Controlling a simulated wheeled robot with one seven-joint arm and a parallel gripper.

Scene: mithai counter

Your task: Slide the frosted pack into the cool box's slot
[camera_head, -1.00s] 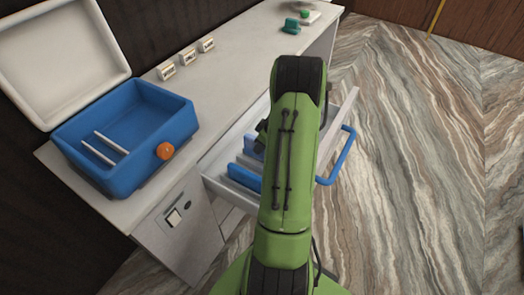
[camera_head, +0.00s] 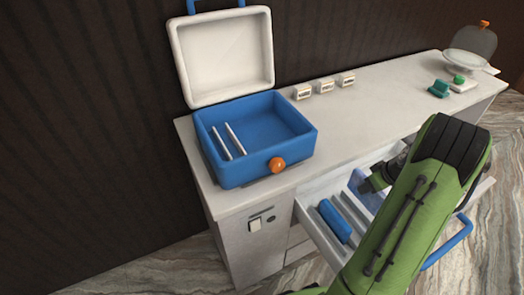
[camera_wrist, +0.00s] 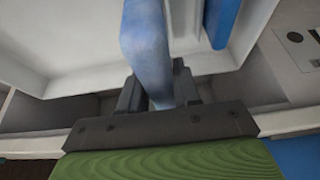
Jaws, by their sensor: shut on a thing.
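The frosted pack (camera_wrist: 147,45) is a pale, mottled blue slab in the wrist view. My gripper (camera_wrist: 155,98) is shut on its near end. In the head view my gripper (camera_head: 374,181) is at the open drawer, and part of a pale blue pack (camera_head: 361,190) shows beside it, mostly hidden by my arm. The blue cool box (camera_head: 255,172) stands open on the counter, left of my gripper. Two white dividers (camera_head: 235,139) inside its left part form a narrow slot, which looks empty.
The pulled-out drawer (camera_head: 317,235) holds a plain darker blue pack (camera_head: 335,221) between dividers. The box's white lid (camera_head: 222,57) stands raised behind. An orange knob (camera_head: 277,165) is on its front. Small labelled blocks (camera_head: 326,87) stand on the counter (camera_head: 380,110), with green items (camera_head: 439,89) farther right.

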